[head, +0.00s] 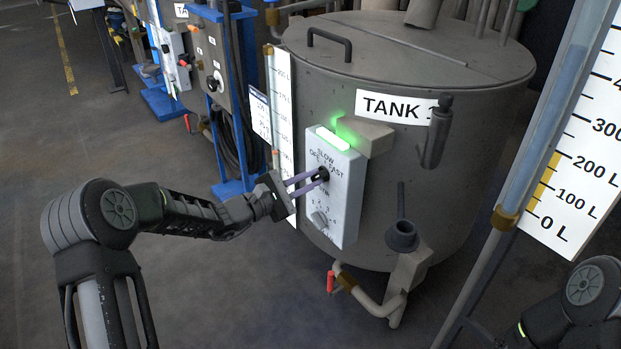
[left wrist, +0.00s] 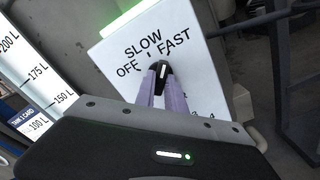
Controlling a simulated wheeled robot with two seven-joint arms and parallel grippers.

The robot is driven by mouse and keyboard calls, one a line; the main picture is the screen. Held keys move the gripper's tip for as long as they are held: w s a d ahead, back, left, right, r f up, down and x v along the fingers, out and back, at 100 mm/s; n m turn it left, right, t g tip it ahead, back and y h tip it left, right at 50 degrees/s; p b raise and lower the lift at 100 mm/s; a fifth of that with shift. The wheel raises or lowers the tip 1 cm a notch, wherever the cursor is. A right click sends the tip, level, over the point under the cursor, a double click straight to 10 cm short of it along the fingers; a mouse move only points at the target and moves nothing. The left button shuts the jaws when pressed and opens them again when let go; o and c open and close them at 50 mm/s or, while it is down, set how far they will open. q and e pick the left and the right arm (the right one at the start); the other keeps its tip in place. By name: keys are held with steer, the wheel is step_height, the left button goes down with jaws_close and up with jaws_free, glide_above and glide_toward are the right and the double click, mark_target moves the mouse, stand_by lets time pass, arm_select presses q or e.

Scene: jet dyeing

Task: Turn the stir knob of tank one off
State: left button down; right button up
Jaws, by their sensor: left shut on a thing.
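The steel tank (head: 405,120) carries a label (head: 392,107) reading "TANK"; its number is hard to make out. A pale control box (head: 345,192) on its front has a lit green lamp (head: 333,138) on top. My left gripper (head: 322,175) is shut on the black stir knob (left wrist: 162,69), below the words OFF, SLOW and FAST. In the left wrist view the knob's white mark points roughly up, near SLOW. A second, grey knob (head: 319,219) sits lower on the box. My right gripper is not in view.
A black cup-like fitting (head: 402,236) and a drain pipe with a red-handled valve (head: 331,282) are low on the tank. A level scale (head: 570,150) stands at right. Blue-framed equipment (head: 222,90) is behind at left. The floor at left is clear.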

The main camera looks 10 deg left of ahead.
arm_select(q)
steer(key=n+p, duration=0.3)
steer(key=n, duration=0.2)
steer(key=shift+r, duration=0.1)
steer(key=n+p, duration=0.3)
steer(key=n, duration=0.1)
steer(key=shift+d+n, duration=0.1)
steer(key=shift+n, duration=0.2)
steer(key=n+p, duration=0.4)
steer(key=n, duration=0.1)
steer(key=shift+s, duration=0.1)
steer(key=shift+n+p, duration=0.95)
steer(key=shift+n, duration=0.95)
steer(key=c, duration=1.4)
jaws_free()
